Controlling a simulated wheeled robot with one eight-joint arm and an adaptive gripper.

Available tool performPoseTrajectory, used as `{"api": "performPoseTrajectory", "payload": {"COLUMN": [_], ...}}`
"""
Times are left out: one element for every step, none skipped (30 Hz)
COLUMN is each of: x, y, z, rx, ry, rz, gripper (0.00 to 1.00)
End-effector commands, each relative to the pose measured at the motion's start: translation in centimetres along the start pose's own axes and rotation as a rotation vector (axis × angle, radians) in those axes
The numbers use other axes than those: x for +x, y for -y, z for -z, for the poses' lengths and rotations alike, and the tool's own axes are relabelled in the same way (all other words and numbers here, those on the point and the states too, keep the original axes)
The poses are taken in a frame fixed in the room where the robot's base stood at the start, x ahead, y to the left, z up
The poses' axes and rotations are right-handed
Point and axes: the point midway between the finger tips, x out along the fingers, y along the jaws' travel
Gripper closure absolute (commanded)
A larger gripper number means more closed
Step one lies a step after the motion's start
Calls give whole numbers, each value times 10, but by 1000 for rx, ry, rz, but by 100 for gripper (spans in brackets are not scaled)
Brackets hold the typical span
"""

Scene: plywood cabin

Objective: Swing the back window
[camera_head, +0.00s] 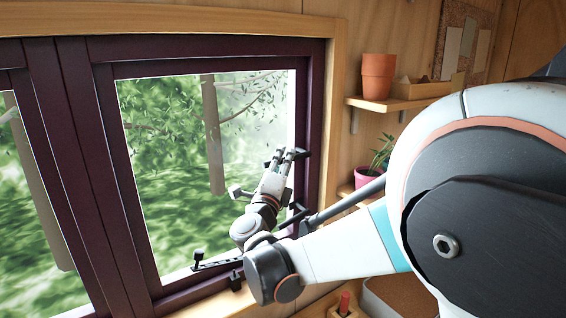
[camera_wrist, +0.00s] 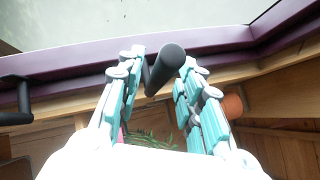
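The back window's dark purple frame (camera_head: 311,110) fills the left of the head view, around a pane with trees beyond. The frame also crosses the top of the wrist view (camera_wrist: 70,62). A black handle (camera_head: 301,153) is on its right side, partly hidden by my fingers. In the wrist view a dark cylindrical handle (camera_wrist: 165,68) shows between and beyond my fingertips. My gripper (camera_head: 287,155) is raised close to this handle, its fingers apart in the wrist view (camera_wrist: 163,75). I cannot tell whether they touch the handle.
A black fitting (camera_head: 198,257) sits at the window's lower edge; another black bar (camera_wrist: 18,100) shows at left in the wrist view. Right of the window, a shelf holds a terracotta pot (camera_head: 378,76) and a wooden tray (camera_head: 420,90). A potted plant (camera_head: 370,175) stands below.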

Motion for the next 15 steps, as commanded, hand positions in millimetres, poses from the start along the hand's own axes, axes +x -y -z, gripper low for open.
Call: {"api": "performPoseTrajectory", "payload": {"x": [-6, -10, -16, -21, -27, -36, -42, -48, -57, -63, -69, -77, -82, -87, -93], "y": [0, 0, 0, 0, 0, 0, 0, 0, -1, -1, -1, -1, -1, -1, -1], "z": [-1, -1, -1, -1, -1, -1, -2, -1, -1, -2, -1, -1, -1, -1, -1], "rx": [1, 0, 0, 0, 0, 0, 1, 1, 2, 1, 1, 1, 1, 1, 1], "ry": [2, 3, 4, 4, 3, 4, 4, 4, 3, 4, 4, 3, 3, 3, 3], "rz": [-1, -1, -1, -1, -1, -1, -1, -2, -2, -2, -2, -2, -2, -2, -2], "gripper": [66, 66, 66, 66, 66, 66, 66, 66, 66, 66, 66, 66, 66, 66, 66]}}
